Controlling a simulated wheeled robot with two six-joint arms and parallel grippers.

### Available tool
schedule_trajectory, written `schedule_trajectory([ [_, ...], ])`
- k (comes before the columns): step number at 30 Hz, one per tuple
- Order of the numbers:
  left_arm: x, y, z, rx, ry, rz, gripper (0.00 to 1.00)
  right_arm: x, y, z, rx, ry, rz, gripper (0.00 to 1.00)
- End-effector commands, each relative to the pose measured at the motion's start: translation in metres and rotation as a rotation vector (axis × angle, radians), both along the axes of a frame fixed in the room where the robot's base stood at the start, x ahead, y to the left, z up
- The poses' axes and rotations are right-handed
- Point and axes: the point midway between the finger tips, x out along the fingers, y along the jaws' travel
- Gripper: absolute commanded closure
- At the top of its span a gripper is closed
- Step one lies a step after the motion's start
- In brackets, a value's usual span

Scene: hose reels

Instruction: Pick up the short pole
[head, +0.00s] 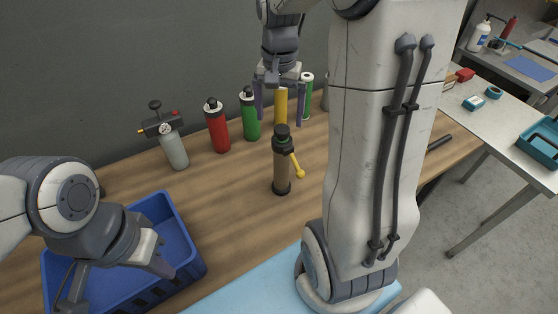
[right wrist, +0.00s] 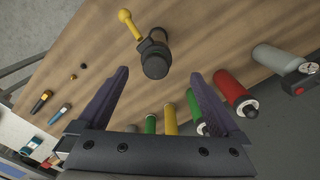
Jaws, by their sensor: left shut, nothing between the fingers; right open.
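A short upright brown post (head: 281,172) with dark ends and a yellow lever stands on the wooden table. It also shows from above in the right wrist view (right wrist: 155,62). A short black rod (head: 440,142) lies near the table's right edge. I cannot tell for sure which is the short pole. My left gripper (head: 120,272) is shut and empty over the blue crate.
The blue crate (head: 188,268) stands at the front left. A grey bottle with a gauge (head: 173,150), a red bottle (head: 217,130), a green bottle (head: 250,120) and a yellow one (head: 281,96) stand along the back. My arm hides the table's middle right.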

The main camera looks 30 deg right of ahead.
Motion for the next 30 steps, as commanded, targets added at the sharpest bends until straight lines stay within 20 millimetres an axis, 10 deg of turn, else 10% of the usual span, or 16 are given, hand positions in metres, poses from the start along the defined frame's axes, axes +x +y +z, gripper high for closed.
schedule_trajectory([
  [21, 0.000, 0.000, 0.018, 0.000, 0.000, 0.001, 1.00, -0.004, -0.006, -0.090, 0.002, 0.004, 0.002, 0.00],
  [30, 0.000, 0.000, 0.018, 0.000, 0.000, 0.001, 1.00, -0.003, -0.006, -0.096, 0.001, -0.001, 0.002, 0.00],
])
